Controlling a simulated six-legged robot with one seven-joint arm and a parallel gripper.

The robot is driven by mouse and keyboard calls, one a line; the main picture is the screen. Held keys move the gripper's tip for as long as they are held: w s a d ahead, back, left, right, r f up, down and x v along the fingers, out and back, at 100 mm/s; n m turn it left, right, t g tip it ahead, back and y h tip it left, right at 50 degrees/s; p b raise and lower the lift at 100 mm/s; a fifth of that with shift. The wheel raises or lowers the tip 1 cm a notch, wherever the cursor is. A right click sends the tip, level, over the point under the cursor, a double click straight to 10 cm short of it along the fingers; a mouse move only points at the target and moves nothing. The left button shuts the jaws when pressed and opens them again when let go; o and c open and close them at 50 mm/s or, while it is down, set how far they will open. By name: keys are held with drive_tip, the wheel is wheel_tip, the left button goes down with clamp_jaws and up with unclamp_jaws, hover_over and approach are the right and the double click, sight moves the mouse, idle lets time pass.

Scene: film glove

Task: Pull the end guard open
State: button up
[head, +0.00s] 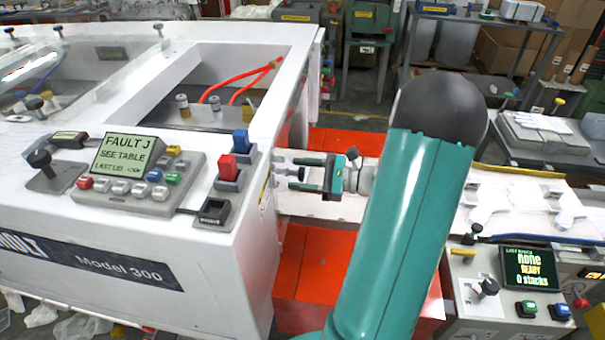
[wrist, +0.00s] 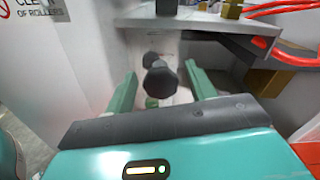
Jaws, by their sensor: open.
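My gripper (head: 304,174) is at the right end of the white machine, its two green fingers pointing at it. In the wrist view my gripper (wrist: 160,72) is open, with a finger on each side of a dark round knob (wrist: 160,82). The knob stands out from the machine's end, and I see gaps between it and both fingers. A second dark round shape shows just behind it, perhaps its reflection. A pale, glossy surface (wrist: 168,45) behind the knob looks like the end guard. Its edges are hard to make out, and it looks closed.
The white machine (head: 110,240) fills the left, with a control panel (head: 140,178) reading "FAULT J". Orange-red blocks (head: 322,262) lie below my arm. A light table (head: 520,205) and a console (head: 490,300) stand at right. Red hoses (wrist: 285,52) run inside the machine.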

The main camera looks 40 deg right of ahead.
clamp_jaws()
